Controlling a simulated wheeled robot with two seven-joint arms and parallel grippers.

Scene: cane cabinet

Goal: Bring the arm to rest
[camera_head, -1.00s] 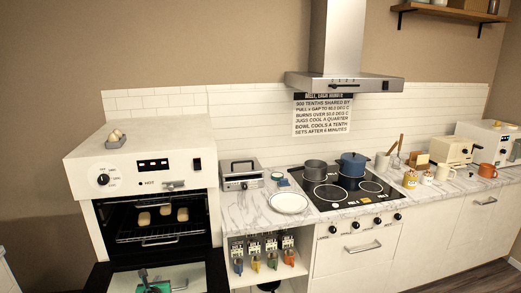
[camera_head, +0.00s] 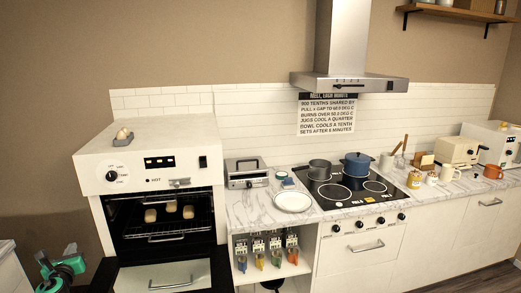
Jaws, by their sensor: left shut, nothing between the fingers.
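My left gripper (camera_head: 62,268) is at the lower left corner of the head view, green and dark, and is shut with nothing in it. It is left of the white oven (camera_head: 150,165) and clear of it, beside a pale surface (camera_head: 8,262) at the left edge. The oven's door (camera_head: 172,276) hangs open and down. Several pale buns (camera_head: 172,207) lie on the rack inside. My right gripper is out of view.
Several jugs (camera_head: 260,252) stand in the niche below.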

